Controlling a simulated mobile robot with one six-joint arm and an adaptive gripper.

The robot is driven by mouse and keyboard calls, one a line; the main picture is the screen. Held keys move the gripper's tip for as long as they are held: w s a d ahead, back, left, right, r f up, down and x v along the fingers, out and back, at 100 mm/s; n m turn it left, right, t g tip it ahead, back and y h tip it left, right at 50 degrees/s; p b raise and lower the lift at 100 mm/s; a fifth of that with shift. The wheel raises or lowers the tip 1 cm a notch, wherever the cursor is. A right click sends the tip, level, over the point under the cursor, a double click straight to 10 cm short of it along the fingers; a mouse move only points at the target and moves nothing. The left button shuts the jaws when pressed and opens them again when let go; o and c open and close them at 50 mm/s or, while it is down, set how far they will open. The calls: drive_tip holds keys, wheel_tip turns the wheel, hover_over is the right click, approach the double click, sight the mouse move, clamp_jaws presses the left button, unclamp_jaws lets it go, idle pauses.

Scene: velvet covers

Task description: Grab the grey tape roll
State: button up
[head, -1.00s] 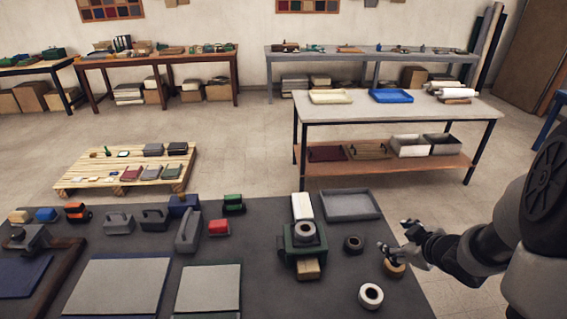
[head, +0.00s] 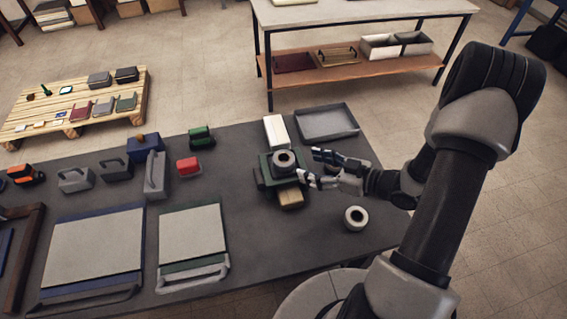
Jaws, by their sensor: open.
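A grey tape roll (head: 284,158) with a dark centre hole sits on top of a dark green block-like holder (head: 266,181) in the head view. My gripper (head: 308,166) reaches in from the right, open and empty. Its fingers point left toward the roll. The lower fingertip is close to the roll's right side; I cannot tell whether it touches. A second, paler roll (head: 356,217) lies on the dark table at the lower right of the gripper. The dark roll and the tan roll are not visible now.
A tan block (head: 291,198) lies at the holder's front. A white block (head: 276,132) and an empty grey tray (head: 327,123) are behind it. A red-topped block (head: 188,166) stands left. The dark table (head: 247,245) is bare in front of the holder.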

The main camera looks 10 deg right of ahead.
sight(286, 159)
drive_tip(key=b+x, duration=0.2)
drive_tip(key=x, duration=0.6)
drive_tip(key=shift+w+a+f+b, duration=0.2)
drive_tip(key=shift+w+b, duration=0.15)
drive_tip(key=shift+c, duration=0.2)
drive_tip(key=c, duration=0.7)
